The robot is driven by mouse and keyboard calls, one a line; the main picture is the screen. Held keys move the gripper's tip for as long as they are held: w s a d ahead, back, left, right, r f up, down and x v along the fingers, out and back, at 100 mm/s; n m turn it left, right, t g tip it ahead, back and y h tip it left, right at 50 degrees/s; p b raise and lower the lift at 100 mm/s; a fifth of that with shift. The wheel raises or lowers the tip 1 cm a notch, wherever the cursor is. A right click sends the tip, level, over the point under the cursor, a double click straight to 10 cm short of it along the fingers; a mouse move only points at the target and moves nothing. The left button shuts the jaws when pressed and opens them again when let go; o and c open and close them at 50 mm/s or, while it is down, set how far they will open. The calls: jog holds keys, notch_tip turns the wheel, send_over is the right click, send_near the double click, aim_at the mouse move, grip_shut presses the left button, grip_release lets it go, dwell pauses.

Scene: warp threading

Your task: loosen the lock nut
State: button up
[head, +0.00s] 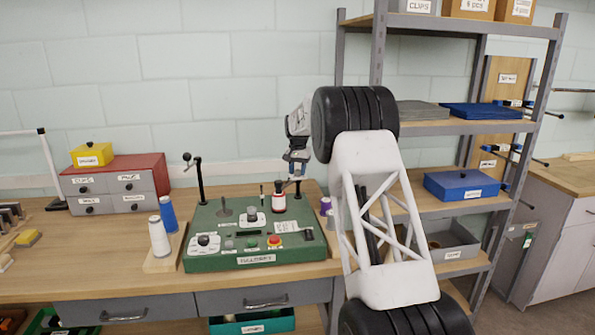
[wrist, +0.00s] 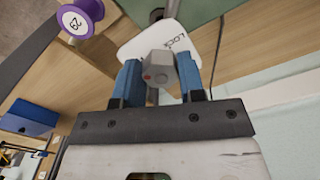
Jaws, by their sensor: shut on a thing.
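The lock nut (wrist: 159,68) is a grey hexagonal nut with a small red mark, seen close up in the wrist view. A white tag (wrist: 143,45) reading "LOCK" lies behind it, beside a thin metal post. My gripper (wrist: 160,80) has its two blue fingers on either side of the nut and is shut on it. In the head view, my gripper (head: 296,167) is above the back right of the green control box (head: 213,262). The nut is too small and covered to make out there.
A purple spool (wrist: 82,20) marked 29 stands near the gripper. The box carries knobs, a red button (head: 275,240) and upright rods. White and blue thread cones (head: 159,238) stand at its left. A shelf rack (head: 452,126) rises at the right.

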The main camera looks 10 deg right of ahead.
aim_at(298, 171)
jog(key=shift+n, duration=0.9)
jog(key=o, duration=0.9)
jog(key=shift+r, duration=0.15)
jog(key=shift+r, duration=3.8)
